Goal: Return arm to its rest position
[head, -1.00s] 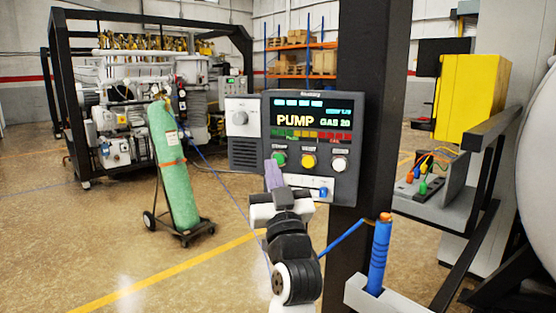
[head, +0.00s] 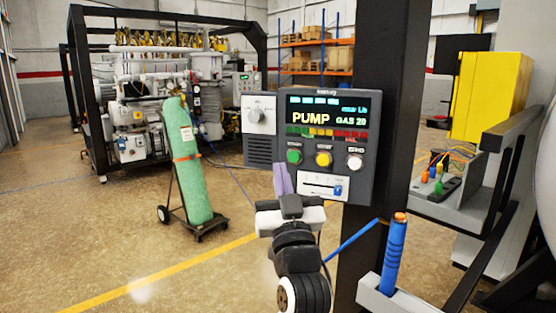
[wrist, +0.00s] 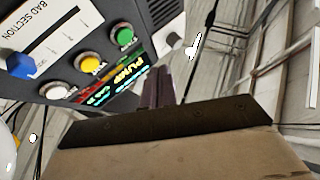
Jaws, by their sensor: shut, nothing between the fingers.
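My gripper (head: 283,180) is in front of the control panel (head: 322,130), its two purple fingers shut together with nothing between them. The fingertips stand just left of the slider (head: 338,190) and below the green button (head: 294,156). The panel screen reads "PUMP" and "GAS 20". In the wrist view the fingers (wrist: 157,85) point up beside the panel face, apart from the green button (wrist: 124,36). My arm comes up from the bottom middle of the head view.
A black post (head: 375,100) carries the panel. A blue-handled tool (head: 394,255) stands in a grey holder at lower right. A green gas cylinder (head: 187,165) on a cart stands behind left. The floor at lower left is clear.

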